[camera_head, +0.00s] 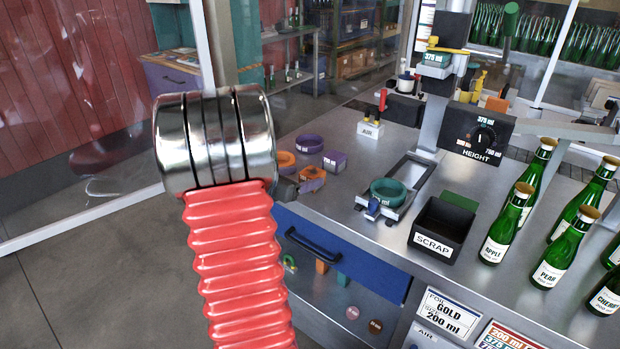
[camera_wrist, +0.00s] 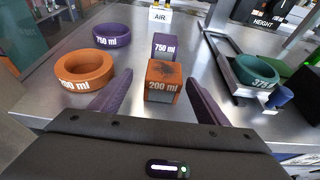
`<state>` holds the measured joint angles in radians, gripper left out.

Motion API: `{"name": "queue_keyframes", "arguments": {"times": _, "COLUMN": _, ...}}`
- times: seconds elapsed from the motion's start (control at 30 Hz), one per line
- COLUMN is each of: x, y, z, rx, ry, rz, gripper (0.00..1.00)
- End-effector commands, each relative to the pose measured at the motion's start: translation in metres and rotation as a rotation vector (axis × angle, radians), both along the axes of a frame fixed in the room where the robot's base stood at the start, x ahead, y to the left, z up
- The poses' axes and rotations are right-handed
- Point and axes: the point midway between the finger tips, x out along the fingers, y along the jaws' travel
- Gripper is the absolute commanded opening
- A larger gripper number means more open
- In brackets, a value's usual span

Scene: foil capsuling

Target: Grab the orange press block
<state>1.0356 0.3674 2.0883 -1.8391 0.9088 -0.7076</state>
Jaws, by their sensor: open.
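The orange press block (camera_wrist: 163,82), marked 200 ml, stands on the steel bench. In the wrist view it lies ahead of my gripper (camera_wrist: 159,79), between the two dark fingers, nearer the right one. The fingers are apart, with visible gaps to the block on both sides, and hold nothing. In the head view the orange block (camera_head: 313,173) is small and partly covered by my gripper (camera_head: 300,184), which is itself mostly hidden behind my arm.
An orange ring (camera_wrist: 85,70) lies left of the block. A purple ring (camera_wrist: 111,36) and purple block (camera_wrist: 166,46) stand behind. A green ring (camera_wrist: 256,70) sits on a slide at right. A scrap bin (camera_head: 440,232) and green bottles (camera_head: 506,225) stand farther right.

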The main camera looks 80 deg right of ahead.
Motion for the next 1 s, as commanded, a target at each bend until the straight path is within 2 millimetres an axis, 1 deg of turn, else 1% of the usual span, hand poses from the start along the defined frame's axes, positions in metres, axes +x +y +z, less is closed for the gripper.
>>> {"name": "queue_keyframes", "arguments": {"times": 0.17, "x": -0.013, "y": -0.019, "z": -0.01, "rx": 0.001, "ry": 0.001, "rz": -0.004, "gripper": 0.69}}
{"name": "queue_keyframes", "arguments": {"times": 0.3, "x": -0.018, "y": -0.032, "z": -0.015, "rx": 0.001, "ry": 0.0, "rz": -0.002, "gripper": 0.69}}
{"name": "queue_keyframes", "arguments": {"times": 0.37, "x": -0.019, "y": -0.036, "z": -0.017, "rx": 0.0, "ry": 0.0, "rz": -0.001, "gripper": 0.69}}
{"name": "queue_keyframes", "arguments": {"times": 0.93, "x": -0.019, "y": -0.037, "z": -0.016, "rx": 0.0, "ry": 0.001, "rz": 0.001, "gripper": 0.69}}
{"name": "queue_keyframes", "arguments": {"times": 1.0, "x": -0.019, "y": -0.037, "z": -0.016, "rx": 0.0, "ry": 0.001, "rz": 0.001, "gripper": 0.64}}
